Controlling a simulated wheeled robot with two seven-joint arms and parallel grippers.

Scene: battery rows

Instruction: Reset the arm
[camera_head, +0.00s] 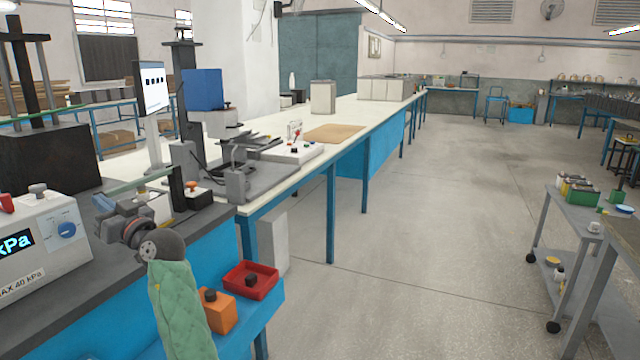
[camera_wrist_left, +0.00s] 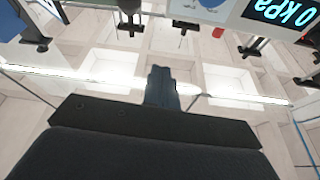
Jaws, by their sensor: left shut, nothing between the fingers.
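My left arm, in a green sleeve (camera_head: 182,310), rises from the bottom of the head view. Its left gripper (camera_head: 106,206) is raised near the dark bench at the left, beside the white pressure box (camera_head: 42,252) with the kPa display. In the left wrist view the gripper fingers (camera_wrist_left: 160,84) are together, with nothing between them. That view looks toward the ceiling, with the kPa display (camera_wrist_left: 278,10) at its upper right. My right gripper is not in view.
An orange box (camera_head: 214,314) and a red tray (camera_head: 251,281) sit on a blue shelf below the arm. A long white-topped bench (camera_head: 350,112) runs into the distance. A grey cart (camera_head: 578,208) with containers stands at right. The floor between is clear.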

